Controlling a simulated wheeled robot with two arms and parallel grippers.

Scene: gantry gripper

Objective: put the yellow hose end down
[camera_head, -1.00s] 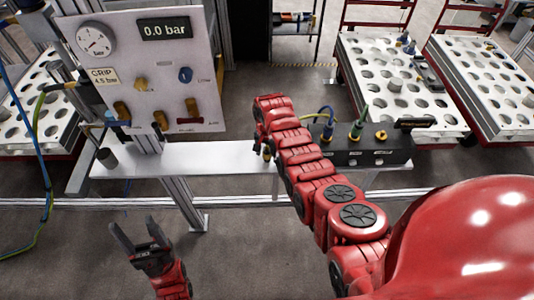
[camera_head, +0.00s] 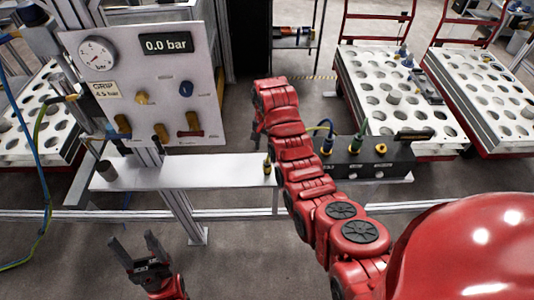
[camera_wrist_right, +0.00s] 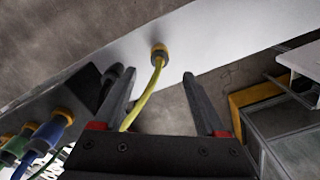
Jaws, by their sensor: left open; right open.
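The yellow hose end (camera_head: 267,166) stands on the white shelf (camera_head: 200,170), just left of my right arm. In the right wrist view the yellow hose end (camera_wrist_right: 159,51) rests against the white shelf surface, past my fingertips, and its yellow hose runs back between the fingers. My right gripper (camera_wrist_right: 159,75) is open and apart from the hose end; in the head view my arm hides it. My left gripper (camera_head: 131,240) is open and empty, low in front of the shelf.
A dark box (camera_head: 365,160) with blue, green and yellow connectors stands at the shelf's right. A panel (camera_head: 145,85) with a gauge and valve handles rises at the left. The shelf's middle is clear.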

